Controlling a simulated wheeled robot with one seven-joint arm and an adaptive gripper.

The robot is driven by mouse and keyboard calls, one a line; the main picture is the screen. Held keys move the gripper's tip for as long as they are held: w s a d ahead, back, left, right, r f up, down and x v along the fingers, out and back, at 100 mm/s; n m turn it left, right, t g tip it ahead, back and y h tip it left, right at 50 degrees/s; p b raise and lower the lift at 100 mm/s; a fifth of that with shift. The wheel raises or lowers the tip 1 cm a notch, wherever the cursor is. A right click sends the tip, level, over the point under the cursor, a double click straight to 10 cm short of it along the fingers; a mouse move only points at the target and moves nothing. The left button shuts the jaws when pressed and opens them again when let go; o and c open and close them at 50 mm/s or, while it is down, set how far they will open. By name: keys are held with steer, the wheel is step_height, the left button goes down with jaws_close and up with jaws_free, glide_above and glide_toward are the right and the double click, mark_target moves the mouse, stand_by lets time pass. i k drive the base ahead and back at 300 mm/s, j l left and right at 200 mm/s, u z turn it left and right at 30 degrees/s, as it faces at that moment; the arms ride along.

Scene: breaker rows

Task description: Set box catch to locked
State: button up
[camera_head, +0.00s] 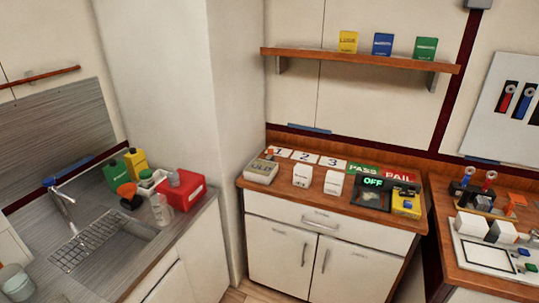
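No catch can be made out clearly at this size, and I cannot tell which box the task means. A red box (181,190) sits on the grey counter at the left, with small containers beside it. A pale box-like device (261,171) with a small red part on top stands at the left end of the wooden-topped cabinet. A yellow device (406,202) with a dark and blue part stands at that cabinet's right end. My gripper is not in view.
The cabinet top (325,206) also holds numbered cards, white blocks, PASS and FAIL plates and an OFF display (373,190). A shelf (360,60) with three small boxes hangs above. A sink (125,240) is left; a cluttered bench (480,278) is right.

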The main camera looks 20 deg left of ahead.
mark_target(271, 152)
steer(key=i+j, duration=0.6)
steer(key=j, duration=0.2)
steer(key=i+j, duration=0.6)
steer(key=j, duration=0.2)
steer(key=i+j, duration=0.65)
steer(key=k+j+u, duration=0.05)
steer(key=j, duration=0.1)
